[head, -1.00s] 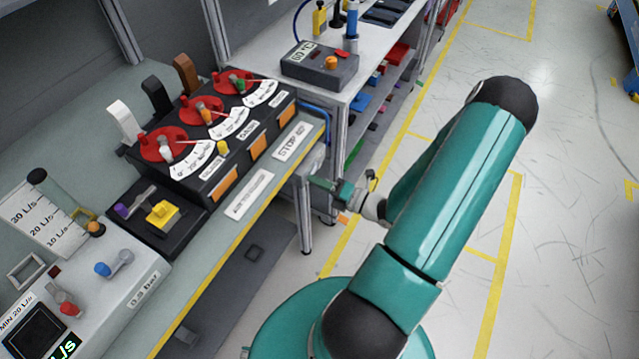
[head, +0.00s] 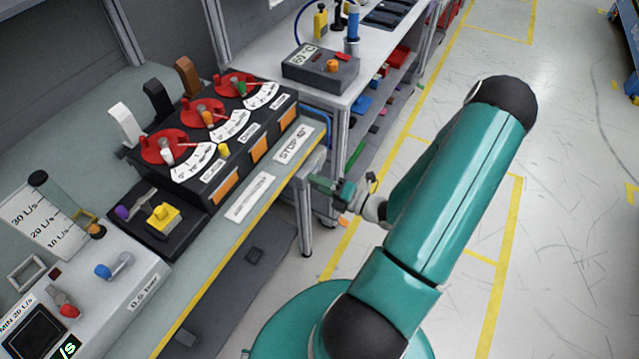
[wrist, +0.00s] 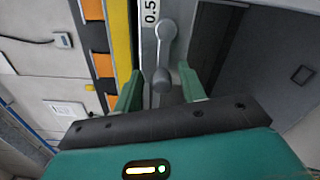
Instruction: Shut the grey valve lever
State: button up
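A grey lever (wrist: 166,48) with a rounded knob at its lower end shows in the wrist view, beside a white "0.5" label. It appears between and beyond my fingertips, with no clear contact. I cannot make out this lever in the head view. My gripper (wrist: 160,92) is open, with its two green fingers apart and nothing held.
The grey panel box (head: 140,273) with a "0.5 bar" label carries a blue-knobbed lever (head: 114,266) and a red one (head: 66,304). A black box (head: 215,170) with red dials stands behind. Open floor (head: 575,200) lies to the right.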

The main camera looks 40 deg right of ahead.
jog(key=v, duration=1.3)
jog(key=shift+s, duration=0.4)
jog(key=shift+d, duration=0.1)
jog(key=w+a+r+n+g+y, duration=0.25)
jog(key=a+r+n+g, duration=0.5)
jog(key=n, duration=0.45)
jog(key=w+a+r+n+g+y, duration=0.1)
jog(key=w+a+r+n+g, duration=0.3)
jog(key=a+r+n+g, duration=0.55)
jog(key=s+a+r+n+t+h, duration=0.1)
jog(key=a+r+n+h, duration=0.4)
jog(key=n, duration=0.7)
jog(key=s+a+r+n+t+h, duration=0.1)
jog(key=a+r+n+t+h, duration=0.3)
jog(key=r+n, duration=0.4)
jog(key=a+n, duration=0.1)
jog(key=n, duration=0.4)
jog(key=shift+a+t+h, duration=0.2)
jog(key=shift+t+h, duration=0.1)
jog(key=shift+h, duration=0.05)
